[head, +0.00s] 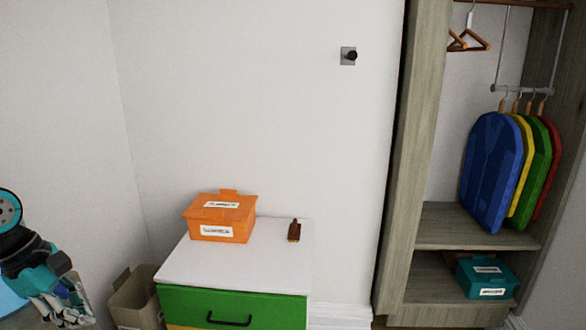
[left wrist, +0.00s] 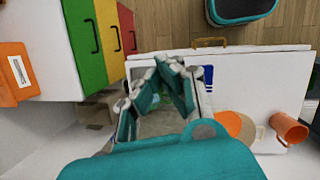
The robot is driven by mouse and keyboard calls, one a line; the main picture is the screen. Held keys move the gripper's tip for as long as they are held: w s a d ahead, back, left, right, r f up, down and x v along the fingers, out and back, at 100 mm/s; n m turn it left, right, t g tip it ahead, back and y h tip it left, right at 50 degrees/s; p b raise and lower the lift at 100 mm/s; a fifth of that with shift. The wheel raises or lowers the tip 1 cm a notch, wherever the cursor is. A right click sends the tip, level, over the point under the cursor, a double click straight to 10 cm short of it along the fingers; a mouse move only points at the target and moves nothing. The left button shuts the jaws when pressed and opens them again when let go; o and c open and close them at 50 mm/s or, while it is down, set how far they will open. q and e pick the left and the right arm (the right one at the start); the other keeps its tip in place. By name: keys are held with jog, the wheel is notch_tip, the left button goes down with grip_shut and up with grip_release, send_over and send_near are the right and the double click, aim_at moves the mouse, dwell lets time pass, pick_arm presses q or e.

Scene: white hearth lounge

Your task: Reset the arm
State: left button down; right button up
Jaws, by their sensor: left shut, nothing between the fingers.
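My left arm comes in at the lower left of the head view, with its teal and grey gripper (head: 72,303) beside a beige bin. In the left wrist view the fingers of this gripper (left wrist: 172,68) are drawn together at the tips, with nothing held between them. The gripper hangs in front of a white surface, apart from the drawer cabinet. My right gripper is in neither view.
A white-topped cabinet (head: 180,262) with coloured drawers carries an orange box (head: 222,232) and a small brown object (head: 294,231). A beige bin (head: 130,297) stands left of it. An open wardrobe (head: 398,200) stands right. A white table (left wrist: 250,75) bears an orange mug (left wrist: 289,129).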

pick_arm(q)
jog(key=w+d+f+n+t+h, duration=0.3)
jog(key=d+f+n+t+h, duration=0.4)
jog(key=n, duration=0.5)
jog(key=s+a+f+n+t+y, duration=0.15)
jog(key=s+f+n+y, duration=0.55)
jog(key=n, duration=0.8)
jog(key=s+a+f+n+t+y, duration=0.1)
jog(key=s+a+f+n+y, duration=0.15)
jog(key=f+n+y, duration=0.9)
jog(key=s+d+f+n+g+h, duration=0.2)
jog(key=s+d+n+g+h, duration=0.6)
jog(key=s+d+n, duration=0.5)
jog(key=s+f, duration=0.3)
jog(key=f, duration=2.5)
jog(key=s+a+f+m+g, duration=0.1)
jog(key=s+a+f+g, duration=0.1)
jog(key=s+f, duration=1.2)
jog(key=shift+s+a+f, duration=0.3)
jog(key=shift+s+a, duration=0.3)
jog(key=shift+s, duration=0.4)
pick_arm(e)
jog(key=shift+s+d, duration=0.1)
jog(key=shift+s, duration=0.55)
